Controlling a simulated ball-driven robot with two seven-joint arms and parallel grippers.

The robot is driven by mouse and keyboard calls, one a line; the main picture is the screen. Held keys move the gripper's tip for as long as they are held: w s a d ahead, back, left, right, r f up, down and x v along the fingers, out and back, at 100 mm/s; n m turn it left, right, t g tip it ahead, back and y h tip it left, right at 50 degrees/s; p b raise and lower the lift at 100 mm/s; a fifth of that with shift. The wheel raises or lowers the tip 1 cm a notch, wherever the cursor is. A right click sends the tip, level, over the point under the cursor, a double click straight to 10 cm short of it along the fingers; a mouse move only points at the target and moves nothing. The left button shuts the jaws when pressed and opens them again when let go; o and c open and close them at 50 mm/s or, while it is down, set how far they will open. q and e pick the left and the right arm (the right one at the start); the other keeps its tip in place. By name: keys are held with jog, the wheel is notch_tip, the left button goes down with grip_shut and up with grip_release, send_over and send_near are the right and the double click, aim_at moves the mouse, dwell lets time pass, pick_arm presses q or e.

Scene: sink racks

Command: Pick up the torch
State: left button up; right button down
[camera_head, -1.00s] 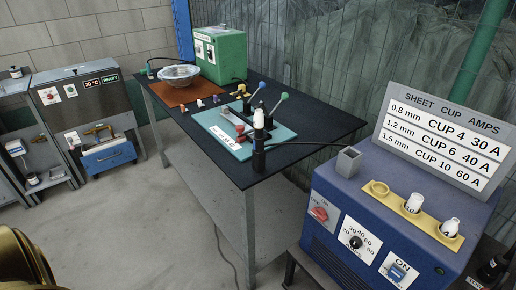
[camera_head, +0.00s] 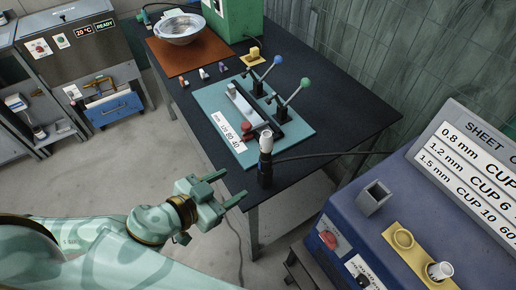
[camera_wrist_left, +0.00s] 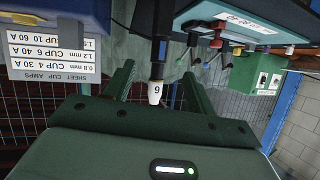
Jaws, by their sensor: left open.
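The torch (camera_head: 265,170) has a black body and a white cup on top. It stands upright at the front corner of the dark table (camera_head: 340,112), with a black cable running right. My left gripper (camera_head: 235,184) is open and empty, just left of the torch, its fingers pointing at it. In the left wrist view, which is upside down, the torch (camera_wrist_left: 158,55) shows between the two fingers in the picture, its white cup (camera_wrist_left: 154,93) marked 6. I cannot tell how far the fingertips are from it. My right gripper is not in view.
A teal board (camera_head: 290,128) with a clamp jig and blue and green knobbed levers lies behind the torch. A blue machine (camera_head: 345,215) with a yellow cup holder (camera_head: 418,262) stands at right. Open floor lies left.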

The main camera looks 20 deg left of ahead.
aim_at(261, 167)
pick_arm(q)
jog(key=shift+n, duration=0.7)
jog(key=x, duration=1)
jog(key=shift+b, duration=0.35)
jog(key=x, duration=0.6)
jog(key=shift+b, duration=0.4)
jog(key=shift+r, duration=0.1)
jog(key=c, duration=1)
grip_shut()
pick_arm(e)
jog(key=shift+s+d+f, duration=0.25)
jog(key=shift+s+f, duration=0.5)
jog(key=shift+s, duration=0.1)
pick_arm(q)
jog(key=shift+r, duration=0.1)
